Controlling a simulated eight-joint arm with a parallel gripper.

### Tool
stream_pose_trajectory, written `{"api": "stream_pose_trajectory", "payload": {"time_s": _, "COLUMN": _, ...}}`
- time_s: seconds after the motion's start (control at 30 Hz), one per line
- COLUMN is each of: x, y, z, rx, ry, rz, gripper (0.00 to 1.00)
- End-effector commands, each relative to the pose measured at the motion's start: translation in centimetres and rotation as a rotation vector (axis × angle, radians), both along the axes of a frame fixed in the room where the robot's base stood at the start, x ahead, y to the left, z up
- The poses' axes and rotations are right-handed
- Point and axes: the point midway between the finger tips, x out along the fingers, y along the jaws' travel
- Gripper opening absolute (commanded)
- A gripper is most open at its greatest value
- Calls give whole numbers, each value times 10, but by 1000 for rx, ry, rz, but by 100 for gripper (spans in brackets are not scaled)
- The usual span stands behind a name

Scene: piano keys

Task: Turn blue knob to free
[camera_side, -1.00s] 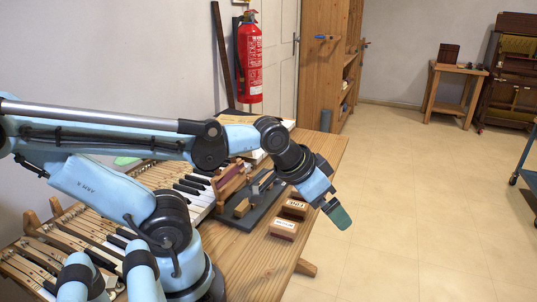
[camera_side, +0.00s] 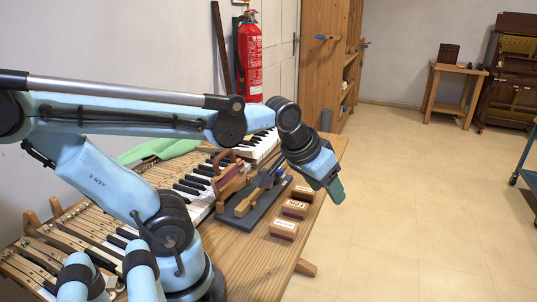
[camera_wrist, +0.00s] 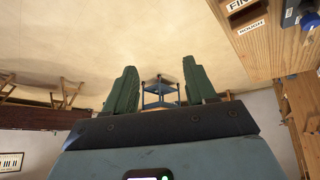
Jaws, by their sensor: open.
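My gripper (camera_side: 337,190) hangs past the right edge of the bench in the side view, with its green fingertips in the air and touching nothing. In the wrist view its two green fingers (camera_wrist: 160,85) stand wide apart with nothing between them. A blue round knob-like piece (camera_wrist: 309,20) shows at the upper right edge of the wrist view, partly cut off, well to the side of the fingers. In the side view a small blue piece (camera_side: 279,171) sits on the dark grey base (camera_side: 240,219), close behind my wrist. I cannot read the knob's setting.
Several labelled wooden blocks (camera_side: 284,229) line the bench's right edge; one label reads ROUGH in the wrist view. Piano keys (camera_side: 190,187) and a green cloth (camera_side: 160,150) lie behind. A fire extinguisher (camera_side: 250,60) hangs on the wall. Floor right of the bench is open.

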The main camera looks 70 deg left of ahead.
Motion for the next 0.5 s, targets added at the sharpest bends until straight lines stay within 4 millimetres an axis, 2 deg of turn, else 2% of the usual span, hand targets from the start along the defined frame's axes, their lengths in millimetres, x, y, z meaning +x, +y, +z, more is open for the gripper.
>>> {"api": "stream_pose_trajectory", "payload": {"time_s": 0.03, "x": 8, "y": 16, "z": 8, "rx": -32, "ry": 28, "rz": 95, "gripper": 56}}
{"api": "stream_pose_trajectory", "payload": {"time_s": 0.2, "x": 28, "y": 68, "z": 23, "rx": -148, "ry": 122, "rz": 430, "gripper": 56}}
{"api": "stream_pose_trajectory", "payload": {"time_s": 0.37, "x": 40, "y": 123, "z": 30, "rx": -251, "ry": 200, "rz": 751, "gripper": 56}}
{"api": "stream_pose_trajectory", "payload": {"time_s": 0.5, "x": 43, "y": 175, "z": 30, "rx": -337, "ry": 260, "rz": 1037, "gripper": 56}}
